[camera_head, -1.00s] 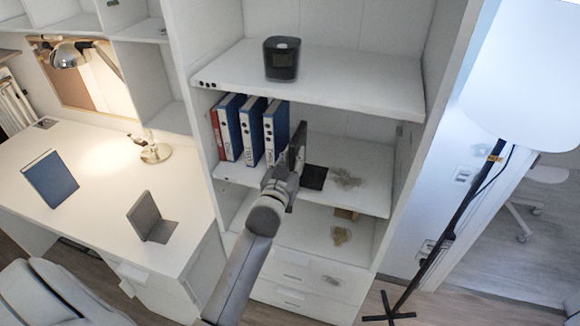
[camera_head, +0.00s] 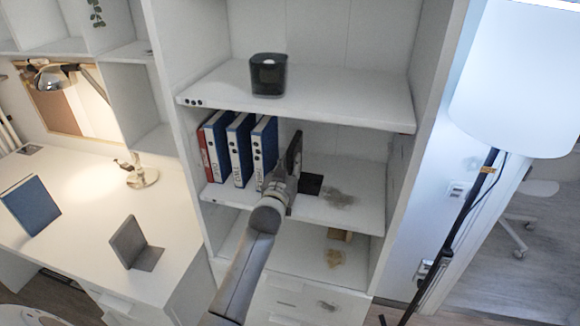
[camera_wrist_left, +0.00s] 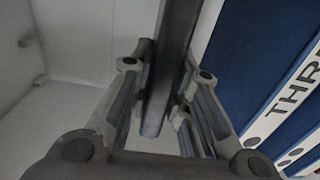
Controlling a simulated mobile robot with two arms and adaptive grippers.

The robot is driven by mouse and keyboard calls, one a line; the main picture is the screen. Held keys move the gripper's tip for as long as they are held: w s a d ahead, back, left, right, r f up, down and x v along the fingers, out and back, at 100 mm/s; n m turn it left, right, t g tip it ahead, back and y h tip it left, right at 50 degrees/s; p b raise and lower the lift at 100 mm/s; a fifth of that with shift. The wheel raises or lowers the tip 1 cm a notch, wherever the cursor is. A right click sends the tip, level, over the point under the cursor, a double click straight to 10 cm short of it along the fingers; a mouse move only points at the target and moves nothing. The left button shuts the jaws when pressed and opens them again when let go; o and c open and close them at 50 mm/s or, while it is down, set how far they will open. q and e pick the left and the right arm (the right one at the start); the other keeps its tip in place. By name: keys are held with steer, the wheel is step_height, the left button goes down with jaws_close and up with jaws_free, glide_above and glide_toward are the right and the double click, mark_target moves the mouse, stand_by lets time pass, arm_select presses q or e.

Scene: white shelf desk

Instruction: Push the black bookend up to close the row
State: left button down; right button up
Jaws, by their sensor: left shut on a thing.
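The black bookend (camera_head: 294,153) stands upright on the middle shelf, its flat base (camera_head: 311,184) reaching to the right. To its left is the row of binders: a red one (camera_head: 204,155), then blue ones (camera_head: 240,150) with white spines. A narrow gap shows between the last blue binder (camera_head: 265,145) and the bookend. My left gripper (camera_head: 284,182) is shut on the bookend's upright plate from the front. The wrist view shows the plate (camera_wrist_left: 174,65) between both fingers, with the blue binders (camera_wrist_left: 262,60) at right. My right gripper is not in view.
A black box-like device (camera_head: 268,76) stands on the shelf above (camera_head: 340,100). On the desk stand a grey bookend (camera_head: 128,242), a blue book (camera_head: 30,205) and a lamp (camera_head: 50,78).

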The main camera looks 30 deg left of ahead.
arm_select(q)
steer(key=shift+f, duration=0.1)
stand_by(0.3)
steer(key=c, duration=1.3)
jaws_free()
steer(key=shift+s, duration=0.1)
steer(key=shift+f, duration=0.15)
steer(key=v, duration=1.2)
